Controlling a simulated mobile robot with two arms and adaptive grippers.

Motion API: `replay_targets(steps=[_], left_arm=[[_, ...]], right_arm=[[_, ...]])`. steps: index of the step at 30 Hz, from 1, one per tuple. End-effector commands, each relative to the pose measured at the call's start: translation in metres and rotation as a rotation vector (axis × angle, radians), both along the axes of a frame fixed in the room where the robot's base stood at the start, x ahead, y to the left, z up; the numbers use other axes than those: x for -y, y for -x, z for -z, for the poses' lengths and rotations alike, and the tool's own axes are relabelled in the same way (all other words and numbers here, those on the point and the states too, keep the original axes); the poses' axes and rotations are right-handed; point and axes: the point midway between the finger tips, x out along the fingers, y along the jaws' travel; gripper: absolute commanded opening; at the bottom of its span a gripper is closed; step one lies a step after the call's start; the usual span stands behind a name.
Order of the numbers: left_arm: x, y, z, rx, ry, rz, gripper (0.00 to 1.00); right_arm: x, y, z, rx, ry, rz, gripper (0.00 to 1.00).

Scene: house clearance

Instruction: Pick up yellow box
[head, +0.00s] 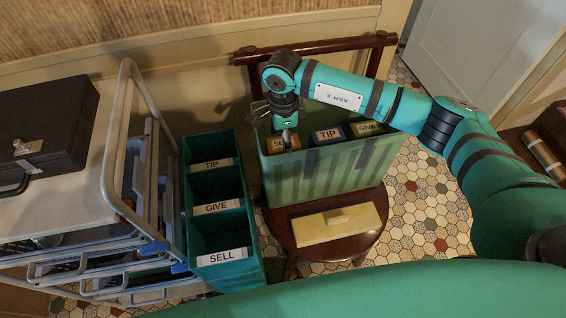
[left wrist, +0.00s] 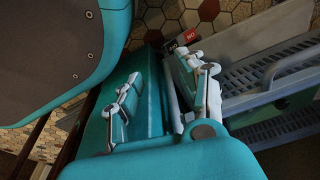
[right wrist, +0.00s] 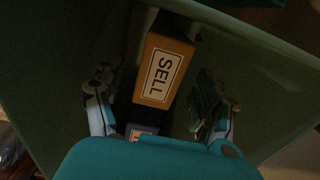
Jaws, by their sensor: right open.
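A blue TIP box (head: 327,133) and a darker yellow GIVE box (head: 366,128) are also in the bin. My right gripper (head: 287,137) reaches down into the bin at the SELL box and hides part of it. In the right wrist view the SELL box (right wrist: 163,70) shows ahead, between and beyond the open fingers (right wrist: 160,112). My left gripper (left wrist: 158,98) shows only in its wrist view, with its fingers apart and nothing held.
A metal trolley (head: 60,190) carries a black case (head: 42,130).

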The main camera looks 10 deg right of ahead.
Motion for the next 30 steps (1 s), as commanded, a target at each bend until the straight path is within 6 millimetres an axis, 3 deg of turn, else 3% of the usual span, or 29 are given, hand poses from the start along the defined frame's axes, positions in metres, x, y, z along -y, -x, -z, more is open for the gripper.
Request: replay_targets(steps=[3, 10, 27, 30], left_arm=[[0.0001, -0.0013, -0.0008, 0.000, 0.000, 0.000, 0.40], [0.0007, -0.0053, -0.0042, 0.008, 0.001, -0.001, 0.40], [-0.0002, 0.0025, -0.0019, -0.005, -0.001, -0.001, 0.40], [-0.0004, 0.0028, -0.0017, -0.006, -0.001, -0.002, 0.40]], right_arm=[[-0.0004, 0.0004, 0.0156, -0.002, 0.000, 0.001, 0.73], [-0.0003, -0.0002, 0.0175, 0.001, -0.001, 0.000, 0.73], [0.0000, -0.0003, 0.0171, 0.001, 0.000, 0.000, 0.00], [-0.0001, -0.0006, 0.0164, 0.002, -0.001, 0.000, 0.00]])
